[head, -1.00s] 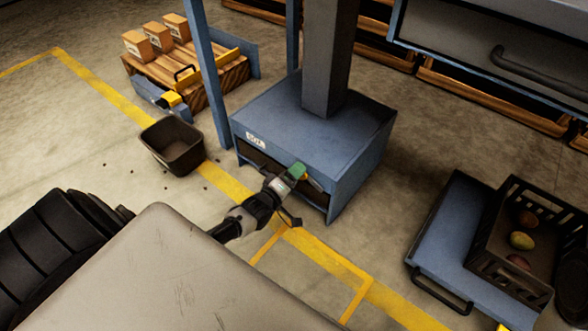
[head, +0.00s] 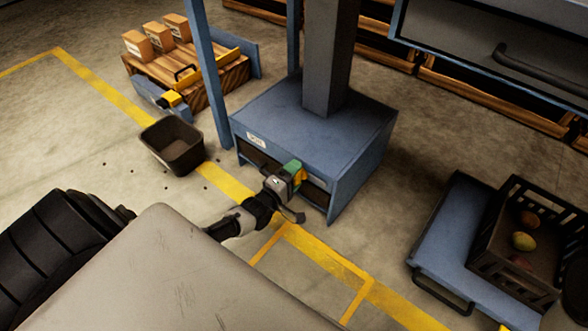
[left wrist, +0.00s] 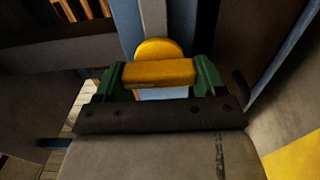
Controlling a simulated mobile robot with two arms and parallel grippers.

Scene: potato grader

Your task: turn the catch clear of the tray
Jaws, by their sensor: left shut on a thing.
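The yellow catch (head: 301,178) is at the front of the blue cabinet (head: 330,125), near its top edge. My left gripper (head: 296,172) is shut on the catch. In the left wrist view, the green fingers of my left gripper (left wrist: 160,78) stand on either side of the yellow bar of the catch (left wrist: 158,73), with a round yellow hub behind it. A dark opening with the tray front (head: 255,159) shows under the cabinet top, partly hidden by my gripper. I cannot tell whether the catch still overlaps the tray. My right gripper is not in view.
A black bin (head: 173,147) stands on the floor left of the cabinet. A wooden pallet (head: 205,80) with boxes is behind it. A blue cart (head: 440,255) with a dark crate (head: 483,267) of potatoes stands at the right. The floor between cabinet and cart is clear.

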